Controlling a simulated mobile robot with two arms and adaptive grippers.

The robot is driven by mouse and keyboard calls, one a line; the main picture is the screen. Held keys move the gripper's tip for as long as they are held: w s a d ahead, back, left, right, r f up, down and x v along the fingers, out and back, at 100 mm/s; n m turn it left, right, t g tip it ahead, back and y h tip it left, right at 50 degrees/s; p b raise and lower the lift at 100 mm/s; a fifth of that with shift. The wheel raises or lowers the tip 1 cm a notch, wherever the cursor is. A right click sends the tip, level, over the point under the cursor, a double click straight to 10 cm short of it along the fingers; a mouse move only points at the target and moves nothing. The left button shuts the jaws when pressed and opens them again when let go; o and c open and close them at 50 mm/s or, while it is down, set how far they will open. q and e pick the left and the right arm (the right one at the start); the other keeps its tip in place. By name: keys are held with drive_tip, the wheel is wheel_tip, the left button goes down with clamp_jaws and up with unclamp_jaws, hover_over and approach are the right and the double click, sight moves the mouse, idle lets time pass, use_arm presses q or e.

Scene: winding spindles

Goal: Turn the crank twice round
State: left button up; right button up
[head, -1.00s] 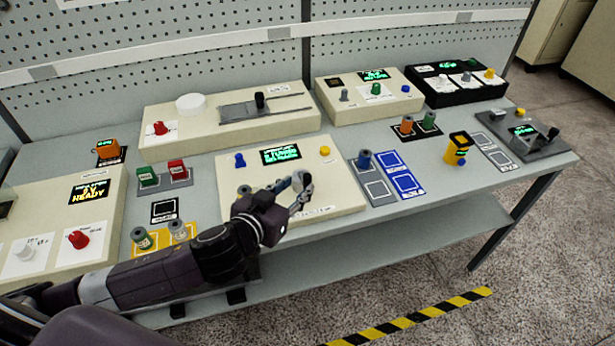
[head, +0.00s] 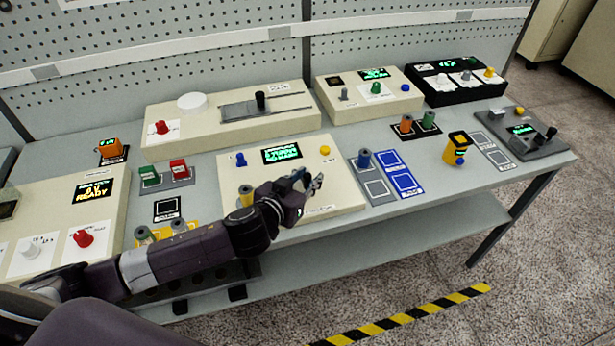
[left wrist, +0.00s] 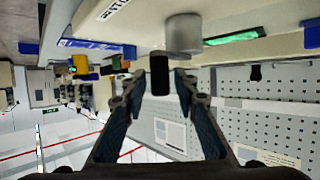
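The cream winding box (head: 225,178) stands mid-bench, with a green display (head: 281,154), a blue knob (head: 241,159), a yellow button (head: 325,150) and a tan spool (head: 246,196). My left gripper (head: 314,183) is over its front right part and hides the crank there in the head view. In the left wrist view, the crank's black handle (left wrist: 160,76) sits between the two open fingers (left wrist: 160,84), with a gap visible on each side. A grey cylinder (left wrist: 184,32) is beside the handle. My right gripper is out of view.
Left are green and red blocks (head: 150,176) on a grey tray. A long cream box with a slider (head: 260,101) stands behind.

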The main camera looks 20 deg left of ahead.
use_arm(q)
clamp_jaws()
drive_tip(key=shift+a+h, duration=0.15)
drive_tip(key=shift+h, duration=0.15)
